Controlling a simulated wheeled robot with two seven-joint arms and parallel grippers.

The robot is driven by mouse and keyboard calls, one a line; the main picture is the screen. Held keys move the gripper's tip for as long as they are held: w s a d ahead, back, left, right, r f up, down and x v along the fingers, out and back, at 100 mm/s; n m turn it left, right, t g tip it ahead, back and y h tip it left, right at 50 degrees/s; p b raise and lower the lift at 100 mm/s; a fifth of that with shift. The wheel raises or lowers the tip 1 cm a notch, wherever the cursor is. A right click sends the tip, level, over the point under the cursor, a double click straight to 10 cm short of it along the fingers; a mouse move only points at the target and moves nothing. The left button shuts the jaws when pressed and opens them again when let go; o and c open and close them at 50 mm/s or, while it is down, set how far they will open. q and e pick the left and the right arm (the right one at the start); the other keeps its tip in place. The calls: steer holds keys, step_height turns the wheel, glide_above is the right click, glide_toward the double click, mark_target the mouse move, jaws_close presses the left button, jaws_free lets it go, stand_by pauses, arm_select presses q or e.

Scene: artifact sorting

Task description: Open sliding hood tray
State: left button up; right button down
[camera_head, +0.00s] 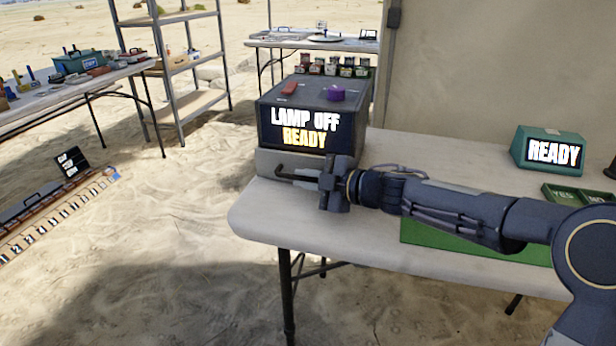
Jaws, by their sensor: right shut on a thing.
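The hood (268,122) is a dark grey box at the left end of the table, with a screen reading "LAMP OFF READY". Its tray (266,159) is the light grey front low under the screen. I cannot tell whether the tray stands out from the box. A dark bar handle (285,178) sticks out in front of the tray. My right gripper (324,182) comes from the right and is shut on the handle, covering its right part. My left gripper is not in view.
On the hood are a red piece (289,88) and a purple knob (336,93). The table (300,222) is bare in front of the tray. A teal "READY" box (520,147) and a green tray (548,192) stand right.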

steer(key=s+a, duration=0.1)
steer(key=s, duration=0.3)
steer(key=s+a+b, duration=0.1)
steer(key=s, duration=0.3)
steer(key=s+a+b, duration=0.1)
steer(key=s+a, duration=0.1)
steer(key=s, duration=0.2)
steer(key=shift+s, duration=0.3)
steer(key=c, duration=1.5)
jaws_free()
steer(key=p+v, duration=0.3)
steer(key=v, duration=0.4)
steer(key=shift+s+d+r, duration=0.1)
steer(key=shift+s+d, duration=0.1)
steer(key=shift+d, duration=0.15)
